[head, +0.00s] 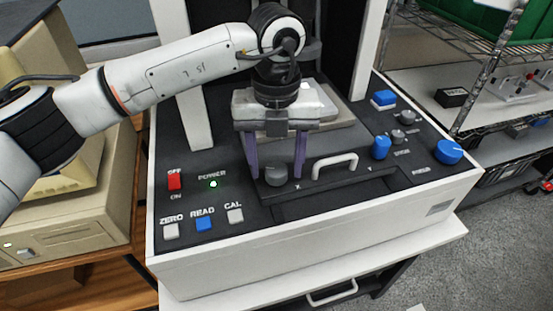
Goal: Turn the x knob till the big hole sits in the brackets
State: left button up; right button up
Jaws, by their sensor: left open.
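The x knob (276,176) is a dark grey round knob on the front of the black control panel (330,194), with the letter X printed beside it. My left gripper (276,174) points down over it from behind. Its two purple fingers are apart, one on each side of the knob; I cannot tell whether either touches it. The big hole and the brackets cannot be made out. My left arm and gripper cover much of the machine's middle, where part of a light grey stage (334,110) shows. My right gripper is not in view.
A white handle (335,165) stands close to the right of the x knob. Blue knobs (448,152) and grey ones sit farther right. A red power switch (175,181), a lit green lamp (213,184) and the blue READ button (204,223) are at the left.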

pick_arm(q)
jog(key=c, duration=1.1)
